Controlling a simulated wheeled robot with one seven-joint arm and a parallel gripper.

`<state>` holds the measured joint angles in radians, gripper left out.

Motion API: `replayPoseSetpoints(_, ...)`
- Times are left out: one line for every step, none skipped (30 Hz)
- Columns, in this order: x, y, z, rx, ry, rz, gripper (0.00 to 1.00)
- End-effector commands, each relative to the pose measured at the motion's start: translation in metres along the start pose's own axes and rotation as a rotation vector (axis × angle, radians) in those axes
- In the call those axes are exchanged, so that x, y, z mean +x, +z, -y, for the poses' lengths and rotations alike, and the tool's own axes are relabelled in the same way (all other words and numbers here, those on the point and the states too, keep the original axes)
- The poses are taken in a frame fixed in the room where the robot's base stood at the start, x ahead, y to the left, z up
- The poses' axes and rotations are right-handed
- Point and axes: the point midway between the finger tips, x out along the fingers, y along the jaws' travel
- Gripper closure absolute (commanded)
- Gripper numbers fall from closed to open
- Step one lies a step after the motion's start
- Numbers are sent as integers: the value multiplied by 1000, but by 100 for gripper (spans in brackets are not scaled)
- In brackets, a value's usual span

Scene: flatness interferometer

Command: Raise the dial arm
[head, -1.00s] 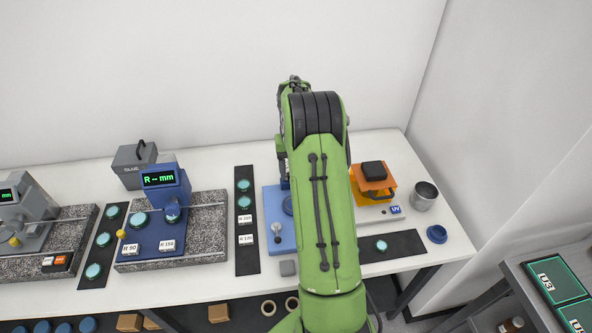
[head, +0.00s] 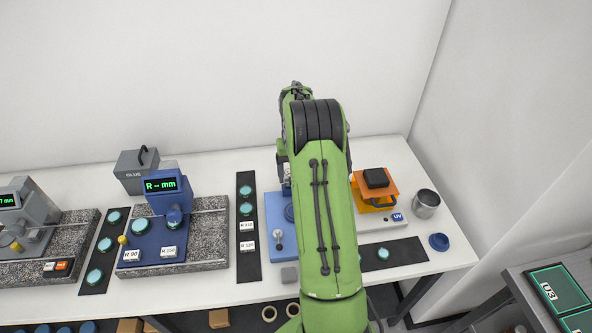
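I cannot tell for sure which part is the dial arm. A blue gauge (head: 166,190) with a green "R -- mm" readout stands on a speckled stone base (head: 208,236), left of my arm. A light blue plate device (head: 281,205) with a small grey knobbed lever (head: 278,237) lies just left of my arm and partly under it. My green arm reaches over the table and covers the right part of this device. My gripper is hidden behind the arm, so its fingers do not show.
A second grey gauge (head: 25,215) stands far left. Dark strips (head: 247,268) hold teal discs and labelled white blocks. An orange UV unit (head: 375,190), a metal cup (head: 426,203) and a blue ring (head: 438,241) are right of my arm.

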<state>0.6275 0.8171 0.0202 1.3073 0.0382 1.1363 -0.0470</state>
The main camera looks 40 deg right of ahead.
Motion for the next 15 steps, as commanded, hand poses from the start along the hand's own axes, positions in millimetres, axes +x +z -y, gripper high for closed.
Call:
replayPoseSetpoints(-2,0,0,0,0,-1,22)
replayPoseSetpoints(-5,0,0,0,0,-2,22)
replayPoseSetpoints(-10,-1,0,0,0,-4,22)
replayPoseSetpoints(-15,-1,0,0,0,-4,22)
replayPoseSetpoints(-22,-2,0,0,0,-6,22)
replayPoseSetpoints(-32,-2,0,0,1,-7,22)
replayPoseSetpoints(-40,-2,0,0,1,-7,22)
replayPoseSetpoints(-49,-2,0,0,1,-6,22)
replayPoseSetpoints(-61,-2,0,0,1,-7,22)
replayPoseSetpoints(-70,-3,0,0,1,-6,22)
replayPoseSetpoints(-79,-3,0,0,1,-6,22)
replayPoseSetpoints(-91,-3,0,-1,1,-6,22)
replayPoseSetpoints(-100,-3,0,-1,0,-6,22)
replayPoseSetpoints(-108,-3,0,-1,0,-5,22)
replayPoseSetpoints(-119,-4,0,-1,0,-5,22)
